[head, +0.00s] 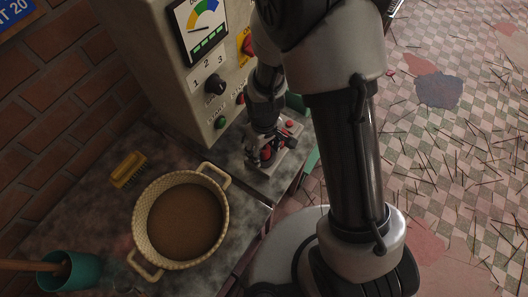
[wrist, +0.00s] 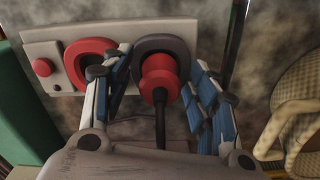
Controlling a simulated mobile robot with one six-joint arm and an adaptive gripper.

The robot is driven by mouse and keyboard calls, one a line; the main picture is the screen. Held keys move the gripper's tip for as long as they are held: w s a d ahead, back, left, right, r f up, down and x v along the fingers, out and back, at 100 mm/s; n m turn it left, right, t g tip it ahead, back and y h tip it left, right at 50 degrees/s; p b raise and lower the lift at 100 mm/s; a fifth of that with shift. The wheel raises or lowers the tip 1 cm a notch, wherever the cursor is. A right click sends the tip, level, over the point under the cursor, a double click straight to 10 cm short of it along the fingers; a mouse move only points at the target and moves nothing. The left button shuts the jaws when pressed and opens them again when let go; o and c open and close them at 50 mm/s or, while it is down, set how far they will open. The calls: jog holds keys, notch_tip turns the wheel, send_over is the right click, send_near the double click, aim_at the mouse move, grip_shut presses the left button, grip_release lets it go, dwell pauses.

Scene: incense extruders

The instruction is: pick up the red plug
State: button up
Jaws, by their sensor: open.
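The red plug (wrist: 158,78) sits at a dark grey ring socket (wrist: 178,45) on a light grey box (wrist: 209,38), with a black cable running from it toward the wrist camera. My gripper (wrist: 158,70) is open, with one blue-padded finger on each side of the plug. I see no clear contact between the fingers and the plug. A red ring (wrist: 73,62) is beside it, partly behind the left finger. In the head view my gripper (head: 262,148) is over the box (head: 289,145), and the plug cannot be told apart from the red parts there.
A red button (wrist: 42,67) is at the box's left end. A cream two-handled pot (head: 145,238), a yellow brush (head: 129,168) and a teal mug (head: 82,272) stand on the grey worktop. A beige machine (head: 180,75) with dial and knobs rises behind.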

jog(key=shift+r, duration=0.1)
jog(key=shift+c, duration=0.5)
jog(key=c, duration=1.1)
jog(key=shift+o, duration=0.2)
